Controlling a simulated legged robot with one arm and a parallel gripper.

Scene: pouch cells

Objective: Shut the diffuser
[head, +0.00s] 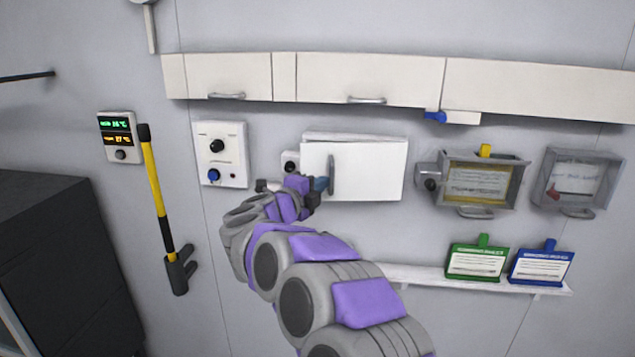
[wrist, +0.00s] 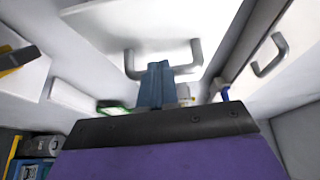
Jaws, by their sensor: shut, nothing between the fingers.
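A white panel with a grey bar handle, which I take to be the diffuser (head: 375,172), is on the wall at the middle of the head view. It seems to stand out from the white body behind it, but I cannot tell by how much. Its handle (head: 331,174) is upright at the panel's left side. My gripper (head: 321,184) is beside the handle, with its blue fingers shut and empty. In the wrist view the fingers (wrist: 157,84) overlap the handle (wrist: 185,68) below the white panel (wrist: 140,25). I cannot tell whether they touch it.
White cabinets (head: 395,78) run above. A white control box (head: 221,153) is to the left, and a grey-framed box (head: 478,208) to the right. A shelf (head: 425,276) with a green card holder (head: 476,263) and blue card holder (head: 541,266) is below. A yellow-black pole (head: 154,185) hangs left.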

